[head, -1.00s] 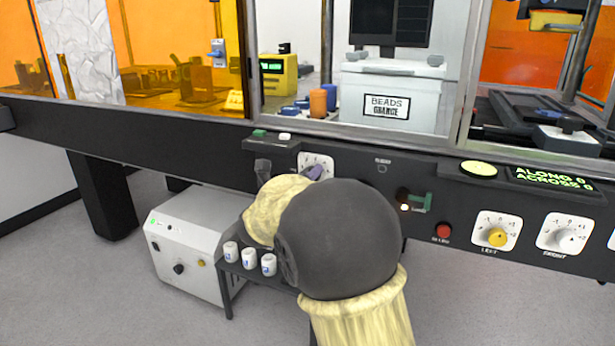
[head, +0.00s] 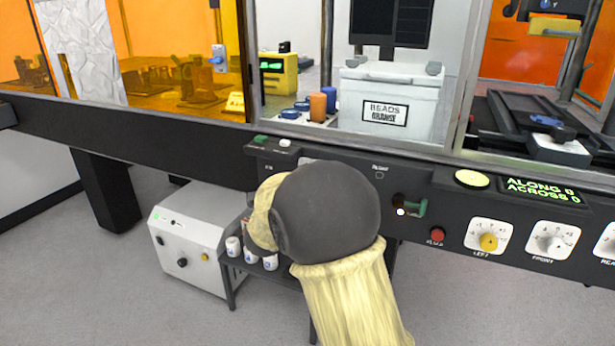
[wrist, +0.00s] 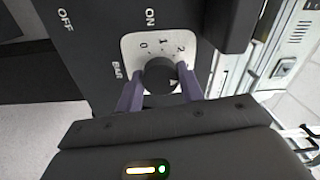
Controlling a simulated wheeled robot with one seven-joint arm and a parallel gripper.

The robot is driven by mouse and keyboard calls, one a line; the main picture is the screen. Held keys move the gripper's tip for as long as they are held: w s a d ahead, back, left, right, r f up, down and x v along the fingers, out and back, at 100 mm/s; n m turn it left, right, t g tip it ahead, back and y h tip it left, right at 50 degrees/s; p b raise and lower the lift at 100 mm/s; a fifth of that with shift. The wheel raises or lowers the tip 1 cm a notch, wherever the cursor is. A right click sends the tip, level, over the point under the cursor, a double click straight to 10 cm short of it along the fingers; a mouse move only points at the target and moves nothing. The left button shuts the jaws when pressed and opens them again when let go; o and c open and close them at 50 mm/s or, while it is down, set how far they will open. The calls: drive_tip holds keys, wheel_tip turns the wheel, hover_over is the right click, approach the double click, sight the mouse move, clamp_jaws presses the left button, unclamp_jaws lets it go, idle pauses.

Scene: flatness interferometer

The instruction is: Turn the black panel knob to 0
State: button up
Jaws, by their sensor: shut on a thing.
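The black panel knob (wrist: 160,74) sits on a white dial plate (wrist: 140,48) marked 0, 1 and 2 with the word BAR, in the wrist view. My gripper (wrist: 159,88) has its two purple fingers on either side of the knob and is shut on it. A small light mark shows near the knob's lower right edge, but I cannot tell for sure which number the knob points to. In the head view my own arm covers the knob and nearly all of the dial.
ON and OFF labels stand beside the dial, with a dark block (wrist: 226,22) close by. A white box (head: 190,235) stands below left.

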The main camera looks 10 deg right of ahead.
drive_tip(key=shift+s+f+n+y+p, duration=0.1)
drive_tip(key=shift+n+y+p, duration=0.05)
drive_tip(key=shift+n+p, duration=5.65)
drive_tip(key=shift+s+n+y+p, duration=0.1)
drive_tip(key=shift+n+y+p, duration=0.05)
drive_tip(key=shift+n+p, duration=5.65)
drive_tip(key=shift+n+b, duration=0.5)
drive_tip(key=shift+n, duration=0.1)
drive_tip(key=o, duration=1)
drive_tip(key=shift+w, duration=0.1)
drive_tip(key=v, duration=1.7)
drive_tip(key=shift+a, duration=0.1)
